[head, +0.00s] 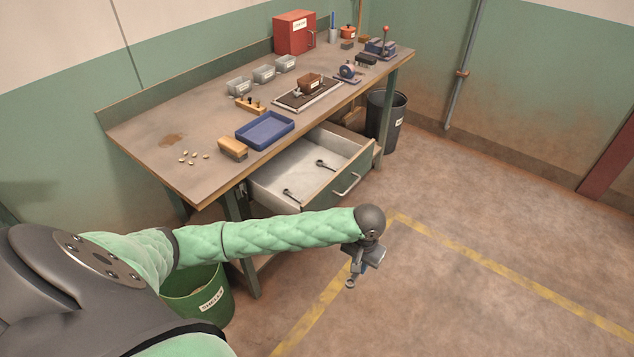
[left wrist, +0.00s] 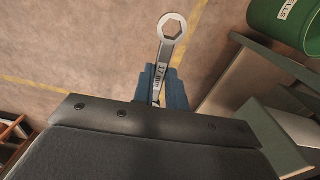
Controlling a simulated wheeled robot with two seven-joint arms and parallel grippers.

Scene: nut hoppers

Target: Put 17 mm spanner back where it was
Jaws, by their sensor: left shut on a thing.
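The 17 mm spanner (left wrist: 167,55), a grey ring spanner marked "17 mm", is held in my left gripper (left wrist: 160,95), its ring end sticking out past the blue fingertips. In the head view my left gripper (head: 358,268) hangs over the floor in front of the bench, with the spanner's ring (head: 350,284) below it. An open drawer (head: 349,185) under the bench holds two dark spanners, one near the left (head: 294,195) and one toward the back right (head: 325,164). The gripper is apart from the drawer, to its front right. My right gripper is not in view.
The bench (head: 190,120) carries a blue tray (head: 264,142), a wooden block (head: 232,149), several grey bins, a red cabinet (head: 294,33) and a vise. A green bin (head: 205,300) stands below my left arm. A dark bin (head: 390,120) stands beyond the drawer. The floor at right is clear.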

